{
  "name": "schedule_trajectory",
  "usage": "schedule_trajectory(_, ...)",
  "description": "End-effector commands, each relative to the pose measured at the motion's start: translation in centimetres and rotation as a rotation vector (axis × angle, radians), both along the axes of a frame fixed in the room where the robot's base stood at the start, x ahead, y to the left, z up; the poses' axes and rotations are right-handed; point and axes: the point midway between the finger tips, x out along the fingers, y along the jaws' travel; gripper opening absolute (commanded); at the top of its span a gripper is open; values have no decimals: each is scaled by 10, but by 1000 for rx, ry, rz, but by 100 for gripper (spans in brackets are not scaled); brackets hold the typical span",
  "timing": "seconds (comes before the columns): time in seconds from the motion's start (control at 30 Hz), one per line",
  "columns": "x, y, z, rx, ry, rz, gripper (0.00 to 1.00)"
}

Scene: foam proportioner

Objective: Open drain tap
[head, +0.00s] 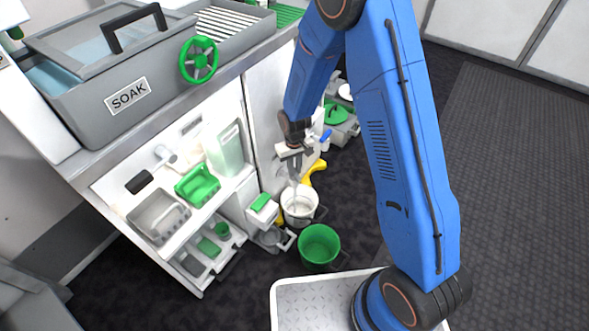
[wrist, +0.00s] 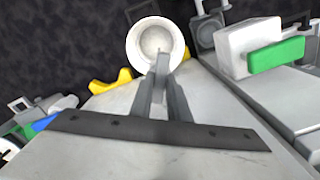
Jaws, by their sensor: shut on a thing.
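My gripper (head: 294,170) reaches down in front of the cabinet's right-hand panel in the head view. In the wrist view its fingers (wrist: 160,70) are close together, shut on a small grey part that appears to be the drain tap. The fingers hide most of that part, so its shape and turn are unclear. A white pot (head: 298,212) stands on the floor just below the fingertips, and its round opening also shows beyond them in the wrist view (wrist: 155,45).
A green bucket (head: 319,246) stands on the floor nearer me. A white box with a green block (head: 261,202) is left of the pot; a yellow object (head: 315,170) is to its right. The cabinet's open shelves (head: 161,217) hold trays. Dark floor at right is clear.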

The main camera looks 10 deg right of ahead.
Motion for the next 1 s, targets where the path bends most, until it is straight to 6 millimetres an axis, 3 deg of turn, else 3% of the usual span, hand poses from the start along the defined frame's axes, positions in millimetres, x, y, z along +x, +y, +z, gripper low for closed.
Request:
schedule_trajectory(0.5,0,0,0,1,-1,411,0)
schedule_trajectory(1.0,1,0,0,1,-2,542,0)
